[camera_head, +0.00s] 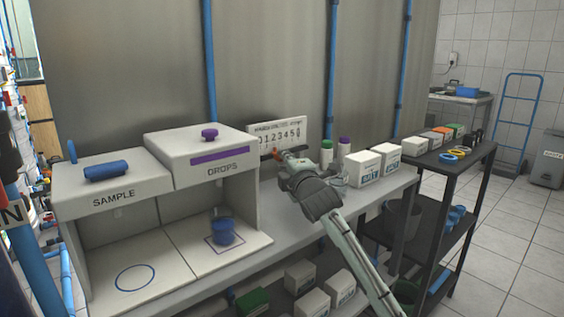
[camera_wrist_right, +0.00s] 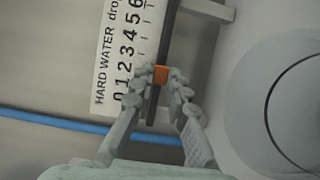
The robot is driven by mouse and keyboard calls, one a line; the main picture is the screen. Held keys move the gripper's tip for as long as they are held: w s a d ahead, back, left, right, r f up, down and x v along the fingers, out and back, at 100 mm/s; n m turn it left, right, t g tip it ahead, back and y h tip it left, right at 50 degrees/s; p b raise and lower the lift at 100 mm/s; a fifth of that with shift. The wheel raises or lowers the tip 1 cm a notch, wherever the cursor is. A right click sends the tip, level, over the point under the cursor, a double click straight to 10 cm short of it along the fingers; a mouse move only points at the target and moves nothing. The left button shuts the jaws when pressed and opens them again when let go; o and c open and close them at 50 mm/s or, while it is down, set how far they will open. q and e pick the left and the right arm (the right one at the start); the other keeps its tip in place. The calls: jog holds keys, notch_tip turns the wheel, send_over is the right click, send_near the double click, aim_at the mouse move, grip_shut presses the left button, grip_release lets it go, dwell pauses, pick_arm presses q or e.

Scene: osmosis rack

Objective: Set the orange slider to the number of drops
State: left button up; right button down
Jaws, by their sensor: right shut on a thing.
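The orange slider (camera_wrist_right: 160,73) sits on a dark rail beside a white scale board (camera_wrist_right: 122,45) marked "HARD WATER" with digits from 0 upward. In the right wrist view it appears about level with the 2. My right gripper (camera_wrist_right: 162,80) is shut on the slider, one finger on each side. In the head view the gripper (camera_head: 275,154) is at the lower edge of the board (camera_head: 278,131), and the slider is a small orange spot there. The DROPS unit (camera_head: 217,157) has a purple knob, with a blue cup (camera_head: 222,232) below. I see no drops. My left gripper is not in view.
The SAMPLE unit (camera_head: 112,190) stands left of the DROPS unit. White boxes (camera_head: 363,168) and capped bottles (camera_head: 327,154) stand right of my right gripper. A black shelf (camera_head: 442,165) is farther right. Blue pipes run up the wall.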

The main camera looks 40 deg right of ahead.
jog(key=c, duration=1.5)
grip_release()
jog(key=shift+s+a, duration=0.1)
jog(key=shift+s, duration=0.2)
jog(key=v, duration=1.1)
jog(key=shift+s, duration=0.2)
